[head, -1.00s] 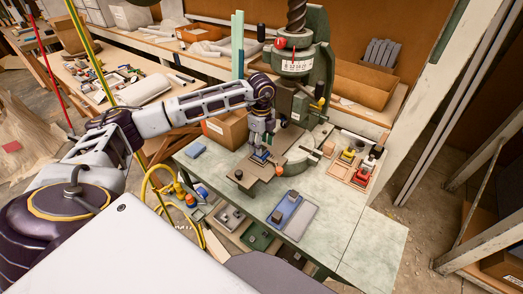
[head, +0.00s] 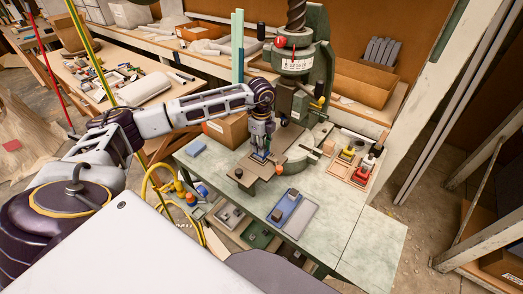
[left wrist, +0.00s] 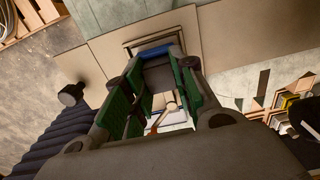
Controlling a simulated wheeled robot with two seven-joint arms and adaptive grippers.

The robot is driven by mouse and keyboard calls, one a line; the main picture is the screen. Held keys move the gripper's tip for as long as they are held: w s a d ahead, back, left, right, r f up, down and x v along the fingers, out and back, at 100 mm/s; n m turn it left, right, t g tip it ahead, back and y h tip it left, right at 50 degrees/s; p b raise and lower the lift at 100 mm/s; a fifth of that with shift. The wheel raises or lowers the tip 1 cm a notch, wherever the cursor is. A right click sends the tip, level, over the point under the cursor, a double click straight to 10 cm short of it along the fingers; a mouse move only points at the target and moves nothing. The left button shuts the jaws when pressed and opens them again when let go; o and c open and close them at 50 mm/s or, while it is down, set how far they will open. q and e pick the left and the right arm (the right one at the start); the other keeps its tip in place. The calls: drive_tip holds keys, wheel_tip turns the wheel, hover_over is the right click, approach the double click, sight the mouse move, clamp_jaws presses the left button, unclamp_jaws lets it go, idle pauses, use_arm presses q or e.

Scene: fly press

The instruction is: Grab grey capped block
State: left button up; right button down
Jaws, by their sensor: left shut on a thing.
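My left gripper (head: 260,153) points down over the press's flat brown work plate. In the left wrist view, its green-padded fingers (left wrist: 155,100) are shut on a grey block (left wrist: 160,78) that lies between them. A pale knob-like piece shows just below the block in that view. A blue edge (left wrist: 154,51) shows just beyond the block, inside a framed recess of the plate. The fingers hide much of the block, and I cannot tell whether it touches the plate. My right gripper is not in view.
The green press (head: 316,75) with its screw stands right behind my left gripper. A wooden holder with red and yellow pieces stands at right. The table's right front is clear.

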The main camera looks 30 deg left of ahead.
use_arm(q)
drive_tip(key=shift+c, duration=0.7)
drive_tip(key=shift+r, duration=0.15)
wheel_tip(320, 180, up, 10)
drive_tip(key=b, duration=0.1)
drive_tip(key=shift+w, duration=0.1)
idle(0.5)
